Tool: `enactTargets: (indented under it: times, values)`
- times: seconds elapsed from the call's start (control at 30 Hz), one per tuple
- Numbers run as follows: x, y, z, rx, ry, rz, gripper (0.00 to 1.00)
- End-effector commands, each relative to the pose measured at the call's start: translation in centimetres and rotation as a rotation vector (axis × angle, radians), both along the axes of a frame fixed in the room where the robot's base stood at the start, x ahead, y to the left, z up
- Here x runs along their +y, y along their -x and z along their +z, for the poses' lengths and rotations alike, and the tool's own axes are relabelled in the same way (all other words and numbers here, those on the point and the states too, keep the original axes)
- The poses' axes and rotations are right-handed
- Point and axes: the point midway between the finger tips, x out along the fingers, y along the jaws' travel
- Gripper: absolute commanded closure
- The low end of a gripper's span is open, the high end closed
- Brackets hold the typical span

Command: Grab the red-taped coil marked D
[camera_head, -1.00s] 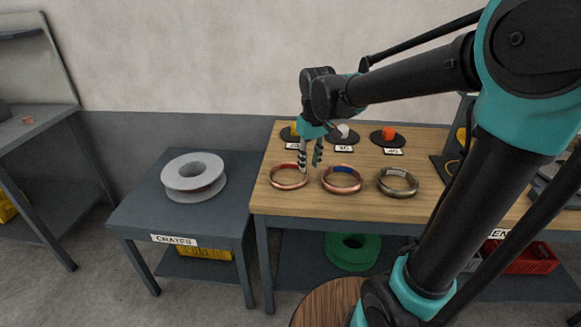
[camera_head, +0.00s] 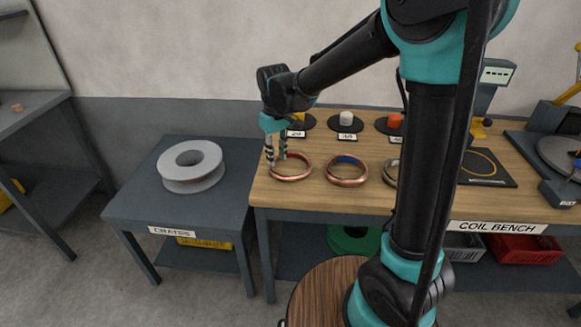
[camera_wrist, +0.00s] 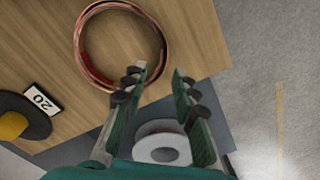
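The red-taped coil (camera_head: 291,179) is a copper ring lying flat at the left end of the wooden bench. My gripper (camera_head: 277,160) points down at the coil's left rim. In the wrist view my gripper (camera_wrist: 160,72) has its two fingers apart with nothing held between them. The fingertips are close to the rim; contact cannot be told.
A blue-taped coil (camera_head: 346,181) lies to the right, then another coil (camera_head: 389,172) partly behind my arm. Weights with number cards stand behind. A grey spool (camera_head: 193,180) sits on the lower side table (camera_head: 135,207) to the left. The bench's left edge is close to the coil.

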Motion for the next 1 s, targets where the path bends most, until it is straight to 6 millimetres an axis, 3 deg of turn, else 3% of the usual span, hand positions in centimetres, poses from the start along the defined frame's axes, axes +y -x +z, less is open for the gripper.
enactTargets:
  times: [0.27,0.53,0.87,1.0]
  values:
    - [0.1,-0.1,-1.9,0.0,0.0,0.0,0.72]
    - [0.5,-0.2,-5.6,0.0,0.0,-0.001,0.72]
    - [0.4,-0.2,-6.2,0.0,0.0,-0.001,0.72]
    - [0.4,-0.2,-6.2,0.0,0.0,-0.001,0.88]
